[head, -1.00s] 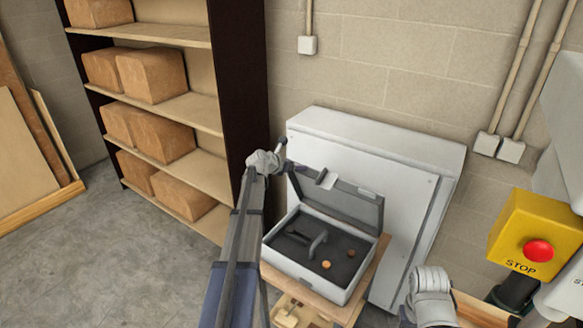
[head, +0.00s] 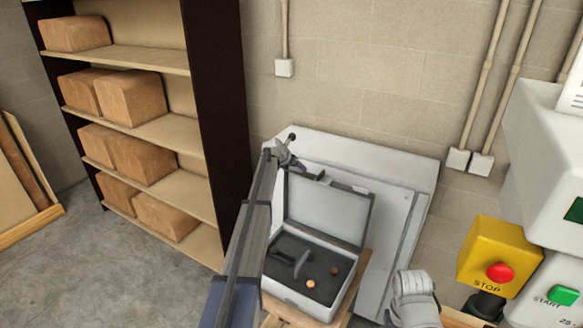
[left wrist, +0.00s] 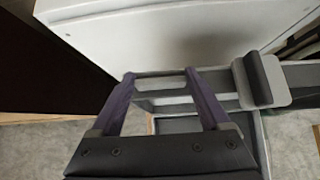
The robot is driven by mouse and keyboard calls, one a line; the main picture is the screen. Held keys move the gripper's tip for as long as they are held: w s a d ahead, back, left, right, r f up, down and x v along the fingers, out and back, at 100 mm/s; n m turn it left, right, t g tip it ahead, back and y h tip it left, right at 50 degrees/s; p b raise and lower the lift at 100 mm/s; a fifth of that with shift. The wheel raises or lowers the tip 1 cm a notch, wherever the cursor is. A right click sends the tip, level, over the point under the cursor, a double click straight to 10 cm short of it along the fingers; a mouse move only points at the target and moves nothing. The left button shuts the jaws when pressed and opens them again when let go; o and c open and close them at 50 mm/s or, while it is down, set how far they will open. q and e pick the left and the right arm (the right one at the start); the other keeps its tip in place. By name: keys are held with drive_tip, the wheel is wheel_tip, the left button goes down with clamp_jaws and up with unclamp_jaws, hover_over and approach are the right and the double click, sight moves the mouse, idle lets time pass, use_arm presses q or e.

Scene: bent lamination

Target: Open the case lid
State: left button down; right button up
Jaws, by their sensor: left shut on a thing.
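The case (head: 345,292) is an open grey box on a small wooden stand, with dark foam inside. In the foam lie a dark grey tool and two small orange-brown round pieces. Its lid (head: 320,212) stands raised at the back, its pale inner face toward me. My left gripper (head: 300,168) is at the lid's top left edge, shut on the lid. In the left wrist view the two purple-grey fingers (left wrist: 160,76) sit either side of a grey part of the lid, beside a dark latch (left wrist: 259,80). My right gripper's fingers are not visible.
A white cabinet (head: 405,205) stands close behind the lid, against the block wall. A shelf (head: 140,120) with brown blocks is at left. A yellow stop box (head: 497,255) and a green start button (head: 563,295) are at right.

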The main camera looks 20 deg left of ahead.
use_arm(q)
drive_tip(key=shift+w+r, duration=0.1)
drive_tip(key=shift+w, duration=0.2)
drive_tip(key=shift+a, duration=0.1)
drive_tip(key=shift+c, duration=1.4)
unclamp_jaws()
drive_tip(key=shift+o, duration=1.4)
drive_tip(key=shift+s+r, duration=0.1)
drive_tip(key=shift+s, duration=0.15)
